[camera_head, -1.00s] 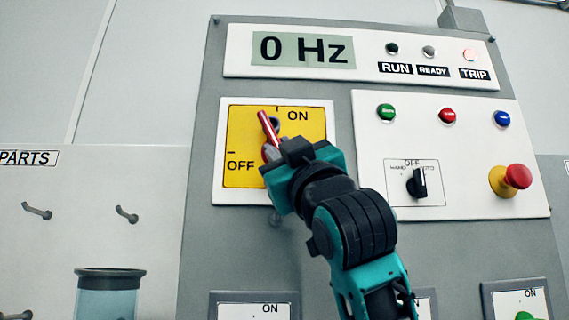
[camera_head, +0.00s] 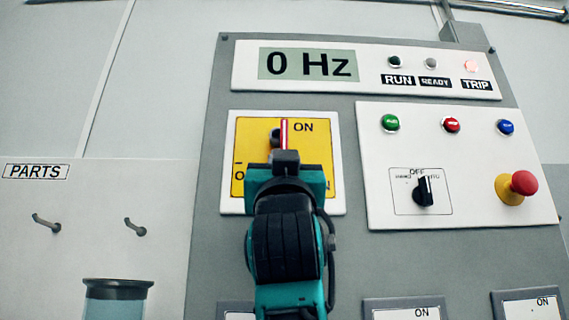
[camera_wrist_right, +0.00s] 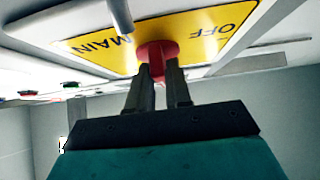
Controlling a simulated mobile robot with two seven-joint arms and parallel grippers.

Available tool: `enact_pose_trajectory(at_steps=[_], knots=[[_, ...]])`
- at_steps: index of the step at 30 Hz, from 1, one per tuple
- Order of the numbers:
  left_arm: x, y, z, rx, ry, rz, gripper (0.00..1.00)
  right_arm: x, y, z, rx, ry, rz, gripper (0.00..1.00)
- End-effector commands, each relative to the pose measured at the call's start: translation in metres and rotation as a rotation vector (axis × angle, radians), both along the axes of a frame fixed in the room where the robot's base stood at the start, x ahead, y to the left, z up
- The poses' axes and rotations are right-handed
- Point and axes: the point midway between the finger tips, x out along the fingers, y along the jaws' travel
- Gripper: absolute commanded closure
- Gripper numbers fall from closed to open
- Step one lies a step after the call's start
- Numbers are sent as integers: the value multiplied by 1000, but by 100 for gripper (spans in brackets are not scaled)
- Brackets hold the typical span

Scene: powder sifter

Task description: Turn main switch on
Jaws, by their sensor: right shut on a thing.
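The main switch is a red handle (camera_head: 285,134) with a white line, on a yellow plate (camera_head: 252,135) marked ON and OFF. The handle stands almost upright in the head view, its tip near the mark beside ON. My right gripper (camera_head: 285,160) is at the handle's lower part and hides the plate's lower middle. In the right wrist view my right gripper's fingers (camera_wrist_right: 160,88) are shut on the red handle (camera_wrist_right: 157,54). The plate (camera_wrist_right: 195,28) shows MAIN and OFF there. My left gripper is not in view.
The display (camera_head: 308,64) reads 0 Hz and the TRIP lamp (camera_head: 471,65) glows pale red. To the right are green, red and blue buttons, a black selector knob (camera_head: 425,192) and a red emergency button (camera_head: 523,183). A grey metal pin (camera_wrist_right: 121,15) stands close by the handle.

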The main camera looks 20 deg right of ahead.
Motion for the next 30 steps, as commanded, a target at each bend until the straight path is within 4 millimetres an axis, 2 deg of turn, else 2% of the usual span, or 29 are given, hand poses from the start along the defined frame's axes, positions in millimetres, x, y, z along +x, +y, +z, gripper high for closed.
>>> enact_pose_trajectory(at_steps=[8, 9, 10, 20, 23, 30], knots=[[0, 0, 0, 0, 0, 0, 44, 1, 0, -1, 1, 3, 1, 100], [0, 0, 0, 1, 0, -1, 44, 1, 0, -1, 1, 3, 1, 78], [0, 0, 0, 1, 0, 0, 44, 1, 0, -1, 1, 3, 1, 76], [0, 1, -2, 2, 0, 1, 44, -3, 1, -4, -1, 0, 2, 75], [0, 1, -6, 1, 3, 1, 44, -12, 4, -14, 0, -1, 5, 75], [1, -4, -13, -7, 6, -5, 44, -47, 15, -53, 2, 0, 6, 75]])
